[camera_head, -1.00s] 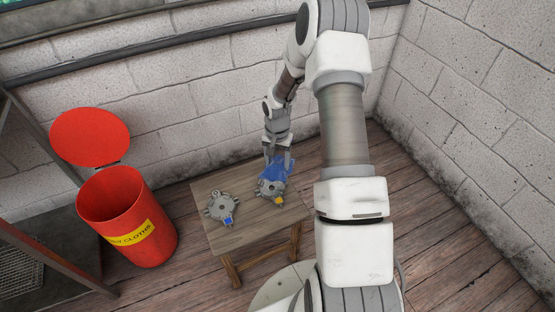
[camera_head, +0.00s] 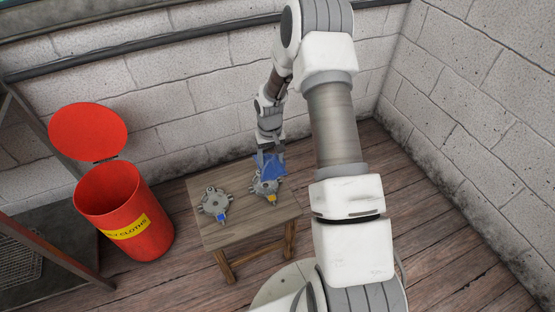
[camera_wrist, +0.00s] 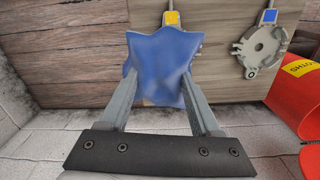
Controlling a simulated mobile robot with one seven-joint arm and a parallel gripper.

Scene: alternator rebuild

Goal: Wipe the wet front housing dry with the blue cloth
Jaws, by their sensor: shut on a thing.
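My gripper (camera_head: 270,148) is shut on the blue cloth (camera_head: 271,166), which also fills the middle of the wrist view (camera_wrist: 162,68) between my two fingers. The cloth hangs over one grey housing with a yellow tag (camera_head: 268,186) on the right part of the small table. In the wrist view the cloth hides most of this housing, and only its yellow-tagged end (camera_wrist: 172,19) shows above the cloth. A second grey housing with a blue tag (camera_head: 214,203) lies to its left, uncovered. I cannot tell which housing is wet, nor whether the cloth touches the housing.
The wooden table (camera_head: 240,229) stands near the wall. An open red bin (camera_head: 125,217) with a yellow label and raised lid (camera_head: 88,131) stands left of it. A metal frame (camera_head: 55,250) is at the far left. The floor right of my arm is clear.

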